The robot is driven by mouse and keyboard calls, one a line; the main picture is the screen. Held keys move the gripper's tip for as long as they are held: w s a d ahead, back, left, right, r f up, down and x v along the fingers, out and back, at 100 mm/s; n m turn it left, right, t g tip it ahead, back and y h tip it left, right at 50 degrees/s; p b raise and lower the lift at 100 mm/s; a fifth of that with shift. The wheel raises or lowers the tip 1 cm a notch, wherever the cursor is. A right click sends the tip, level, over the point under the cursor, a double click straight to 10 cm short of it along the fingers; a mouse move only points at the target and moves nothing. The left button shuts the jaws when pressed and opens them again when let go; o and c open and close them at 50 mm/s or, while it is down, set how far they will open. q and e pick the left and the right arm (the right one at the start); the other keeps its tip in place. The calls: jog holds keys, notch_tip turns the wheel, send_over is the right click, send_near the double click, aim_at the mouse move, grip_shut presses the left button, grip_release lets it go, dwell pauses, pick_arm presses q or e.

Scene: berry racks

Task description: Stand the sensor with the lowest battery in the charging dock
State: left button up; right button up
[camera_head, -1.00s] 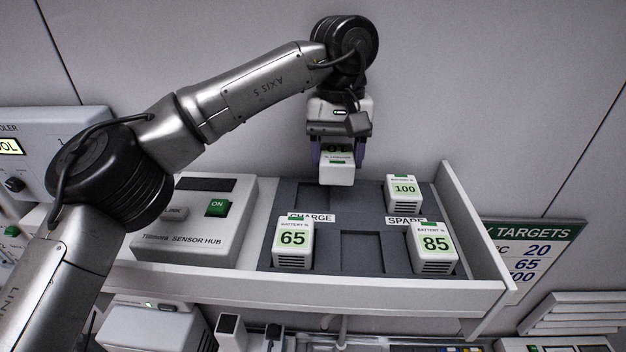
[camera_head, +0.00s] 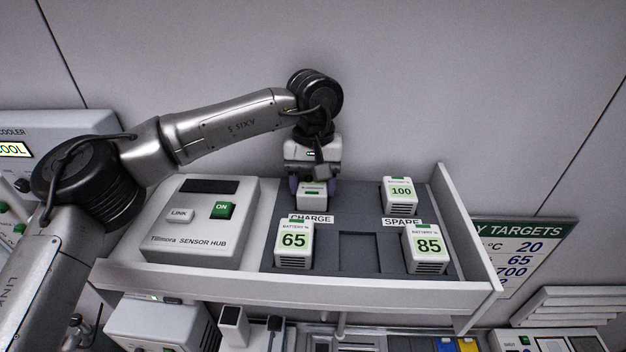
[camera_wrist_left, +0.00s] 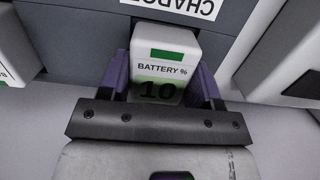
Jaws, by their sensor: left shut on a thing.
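My left gripper (camera_head: 314,192) is shut on a white sensor (camera_head: 312,200), right behind the CHARGE label (camera_head: 311,218). In the left wrist view this sensor (camera_wrist_left: 165,60) reads BATTERY % 10 between the purple fingers. It looks upright and low in the tray; I cannot tell whether it touches the bottom. A sensor reading 65 (camera_head: 294,245) stands in front of the CHARGE label. A sensor reading 85 (camera_head: 427,250) stands in front of the SPARE label (camera_head: 402,222), and one reading 100 (camera_head: 399,195) behind it. My right gripper is not in view.
The sensor hub (camera_head: 193,220) with a green ON button and a LINK button is left of the dark tray (camera_head: 358,250). An empty recess lies between the 65 and 85 sensors. A shelf side wall (camera_head: 468,230) bounds the right.

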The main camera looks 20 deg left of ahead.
pick_arm(q)
jog(key=shift+f, duration=0.1)
jog(key=o, duration=0.5)
jog(key=shift+f, duration=0.1)
jog(key=o, duration=0.5)
jog(key=shift+c, duration=0.2)
jog(key=shift+r, duration=0.3)
jog(key=shift+w+r+b, duration=0.1)
jog(key=shift+r+b, duration=0.2)
notch_tip(320, 180, up, 11)
jog(key=w+b, duration=0.1)
jog(key=shift+a+b, duration=0.2)
jog(key=shift+b, duration=0.1)
jog(key=shift+w, duration=0.1)
